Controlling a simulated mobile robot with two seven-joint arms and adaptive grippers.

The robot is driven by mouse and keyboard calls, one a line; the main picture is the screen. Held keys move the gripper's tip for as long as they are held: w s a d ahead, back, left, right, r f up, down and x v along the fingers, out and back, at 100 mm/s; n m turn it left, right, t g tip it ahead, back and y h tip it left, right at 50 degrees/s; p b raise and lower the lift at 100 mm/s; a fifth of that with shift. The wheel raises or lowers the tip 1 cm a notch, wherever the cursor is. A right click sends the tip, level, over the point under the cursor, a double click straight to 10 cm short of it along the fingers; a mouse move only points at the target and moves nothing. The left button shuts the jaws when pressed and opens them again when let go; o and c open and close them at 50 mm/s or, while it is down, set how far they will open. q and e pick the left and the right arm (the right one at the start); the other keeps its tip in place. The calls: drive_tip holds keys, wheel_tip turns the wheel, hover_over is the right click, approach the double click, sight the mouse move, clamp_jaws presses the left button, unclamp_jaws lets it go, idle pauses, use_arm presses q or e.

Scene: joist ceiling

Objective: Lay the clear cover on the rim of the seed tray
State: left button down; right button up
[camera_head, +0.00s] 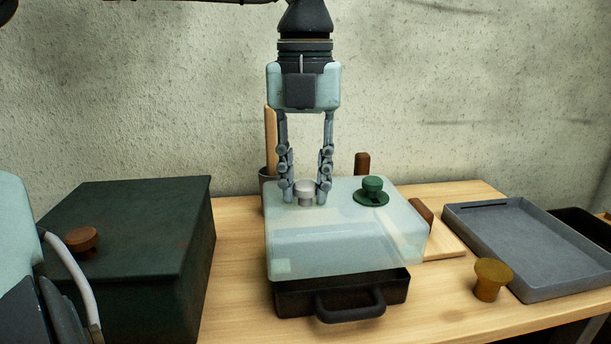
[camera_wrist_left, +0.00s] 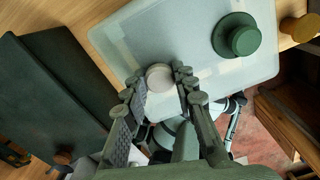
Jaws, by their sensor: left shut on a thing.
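The clear cover (camera_head: 330,245) is a pale, see-through lid with a light grey knob (camera_head: 305,188) on top. My left gripper (camera_head: 306,195) points down and is shut on this knob; the knob also shows between the fingers in the left wrist view (camera_wrist_left: 159,77). Below the cover is a dark tray with a front handle (camera_head: 340,295), likely the seed tray. The cover hides most of its rim, and I cannot tell whether the two touch. A green knobbed disc (camera_head: 372,188) sits on the cover, right of my fingers. My right gripper is not in view.
A dark green box (camera_head: 140,225) with a brown knob stands at the left. A shallow grey tray (camera_head: 530,245) lies at the right, with a mustard knob-shaped piece (camera_head: 491,279) in front. A wooden board (camera_head: 445,240) is close to the cover's right side. The wall stands behind.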

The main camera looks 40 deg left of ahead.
sight(305, 203)
use_arm(q)
drive_tip(key=shift+f, duration=0.1)
drive_tip(key=shift+f+b, duration=1.3)
drive_tip(key=shift+f, duration=0.05)
drive_tip(key=shift+f+b, duration=0.35)
drive_tip(key=c, duration=1.1)
unclamp_jaws()
drive_tip(key=shift+c, duration=0.2)
wheel_tip(305, 203, up, 12)
drive_tip(key=shift+r, duration=0.1)
